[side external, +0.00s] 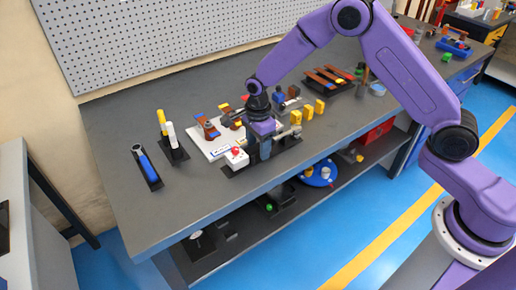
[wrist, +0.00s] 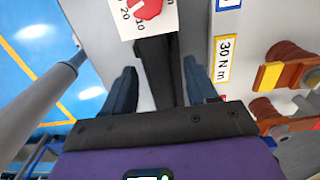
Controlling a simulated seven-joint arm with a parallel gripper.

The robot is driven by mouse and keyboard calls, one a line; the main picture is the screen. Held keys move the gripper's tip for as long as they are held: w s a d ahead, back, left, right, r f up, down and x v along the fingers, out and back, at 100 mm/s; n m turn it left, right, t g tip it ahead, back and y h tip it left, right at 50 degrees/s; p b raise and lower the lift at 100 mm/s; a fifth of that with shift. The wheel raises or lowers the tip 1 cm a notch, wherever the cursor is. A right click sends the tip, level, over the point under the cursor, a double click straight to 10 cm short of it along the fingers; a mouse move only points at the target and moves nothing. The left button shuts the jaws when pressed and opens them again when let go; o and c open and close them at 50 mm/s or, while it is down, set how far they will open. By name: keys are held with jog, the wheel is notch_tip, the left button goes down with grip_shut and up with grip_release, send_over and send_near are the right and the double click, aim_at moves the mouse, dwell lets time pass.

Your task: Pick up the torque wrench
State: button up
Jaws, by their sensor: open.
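A blue-handled tool (side external: 147,167), which may be the torque wrench, lies in a narrow black tray at the left of the bench. I cannot tell for certain that it is the wrench. My gripper (side external: 262,148) is well to its right, low over the bench beside a white block with a red dial (side external: 236,157). In the wrist view, my gripper (wrist: 159,88) has its two fingers apart. A dark bar (wrist: 156,60) shows between them, with a gap on each side, and meets the dial block (wrist: 130,24). The blue-handled tool is not in the wrist view.
A white board (side external: 207,143) with coloured parts lies behind the dial block; its "30 N m" label (wrist: 223,60) shows in the wrist view. Yellow blocks (side external: 307,112) stand to the right. Yellow and white markers (side external: 166,130) stand upright at left. The front-left bench is clear.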

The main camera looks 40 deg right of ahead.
jog(key=shift+f, duration=0.35)
grip_shut()
jog(key=shift+r, duration=0.2)
